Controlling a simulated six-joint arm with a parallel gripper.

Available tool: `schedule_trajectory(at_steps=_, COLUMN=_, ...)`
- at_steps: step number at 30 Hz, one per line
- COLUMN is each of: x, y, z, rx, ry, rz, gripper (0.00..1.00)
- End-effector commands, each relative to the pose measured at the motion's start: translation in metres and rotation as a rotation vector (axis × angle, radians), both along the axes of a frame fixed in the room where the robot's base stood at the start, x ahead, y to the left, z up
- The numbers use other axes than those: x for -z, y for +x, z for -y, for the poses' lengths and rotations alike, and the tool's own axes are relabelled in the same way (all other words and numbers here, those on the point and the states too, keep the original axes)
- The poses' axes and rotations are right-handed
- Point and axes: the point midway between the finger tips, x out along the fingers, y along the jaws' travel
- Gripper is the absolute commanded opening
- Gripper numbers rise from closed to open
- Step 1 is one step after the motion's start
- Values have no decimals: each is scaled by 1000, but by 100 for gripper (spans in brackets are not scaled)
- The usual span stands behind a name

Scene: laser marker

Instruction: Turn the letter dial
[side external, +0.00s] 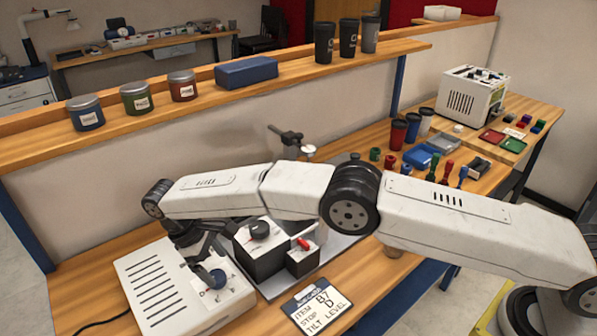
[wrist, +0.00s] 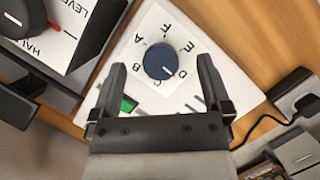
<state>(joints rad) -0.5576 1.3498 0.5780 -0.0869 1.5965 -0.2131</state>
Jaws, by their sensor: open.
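The letter dial (wrist: 160,60) is a round dark blue knob on a white plate with letters around it. Its short white mark points to the lower right in the wrist view, seemingly towards the D. In the side external view the dial (side external: 217,279) sits on top of the white box (side external: 150,283) at the lower left. My gripper (wrist: 161,68) is open and empty. Its fingertips lie to either side of the knob in the wrist view, with visible gaps. In the side view my gripper (side external: 206,264) is just above the dial; contact is hard to judge.
A card (side external: 316,303) reads "ITEM B7, STOP D, TILT LEVEL". Jars (side external: 134,98) line the shelf. A black cable (wrist: 262,122) runs beside the white box.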

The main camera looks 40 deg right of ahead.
Motion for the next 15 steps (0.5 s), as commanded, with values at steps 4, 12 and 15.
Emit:
schedule_trajectory(at_steps=4, x=-6, y=-4, z=2, rx=0, ry=0, rz=0, gripper=99)
schedule_trajectory(at_steps=12, x=-17, y=-13, z=6, rx=-1, ry=1, rz=0, gripper=99)
schedule_trajectory(at_steps=15, x=-23, y=-17, z=8, rx=-1, ry=0, rz=0, gripper=99)
